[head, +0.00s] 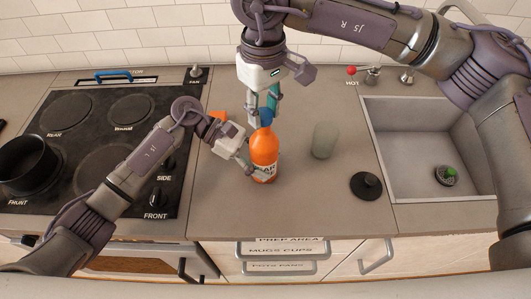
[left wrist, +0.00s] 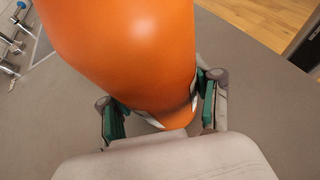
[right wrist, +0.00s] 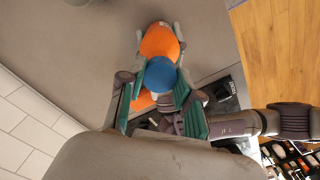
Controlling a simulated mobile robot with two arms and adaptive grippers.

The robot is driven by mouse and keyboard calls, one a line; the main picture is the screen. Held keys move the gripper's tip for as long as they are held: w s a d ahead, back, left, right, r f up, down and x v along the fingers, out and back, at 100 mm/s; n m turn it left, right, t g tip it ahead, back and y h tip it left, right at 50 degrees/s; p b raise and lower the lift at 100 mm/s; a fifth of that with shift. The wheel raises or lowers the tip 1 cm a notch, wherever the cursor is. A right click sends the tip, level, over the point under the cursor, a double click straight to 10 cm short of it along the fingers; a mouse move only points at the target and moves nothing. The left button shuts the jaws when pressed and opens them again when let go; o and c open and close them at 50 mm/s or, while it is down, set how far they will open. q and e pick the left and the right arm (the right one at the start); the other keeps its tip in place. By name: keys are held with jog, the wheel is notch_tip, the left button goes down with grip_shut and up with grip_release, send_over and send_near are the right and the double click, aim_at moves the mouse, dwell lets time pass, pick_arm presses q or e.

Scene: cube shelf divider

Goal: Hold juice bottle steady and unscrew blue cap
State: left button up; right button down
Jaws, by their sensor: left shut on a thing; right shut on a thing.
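The orange juice bottle (head: 264,147) stands upright on the counter. Its label is partly covered. The blue cap (head: 266,115) is on top, and also shows from above in the right wrist view (right wrist: 161,74). My left gripper (head: 253,172) is shut on the lower part of the bottle. In the left wrist view its green-padded fingers sit on both sides of the orange body (left wrist: 130,50). My right gripper (head: 264,107) comes down from above and is shut on the blue cap. Its fingers flank the cap in the right wrist view; the exact contact is partly hidden.
A grey-green cup (head: 323,140) and a black round lid (head: 366,185) stand right of the bottle. The sink (head: 415,165) is farther right. The stove (head: 90,110) with a black pot (head: 28,160) is left. An orange item (head: 217,115) is partly hidden behind my left arm.

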jog(key=shift+r, duration=0.15)
jog(key=shift+r, duration=1.9)
pick_arm(q)
jog(key=o, duration=1.4)
jog(key=shift+c, duration=0.2)
jog(key=v, duration=1.2)
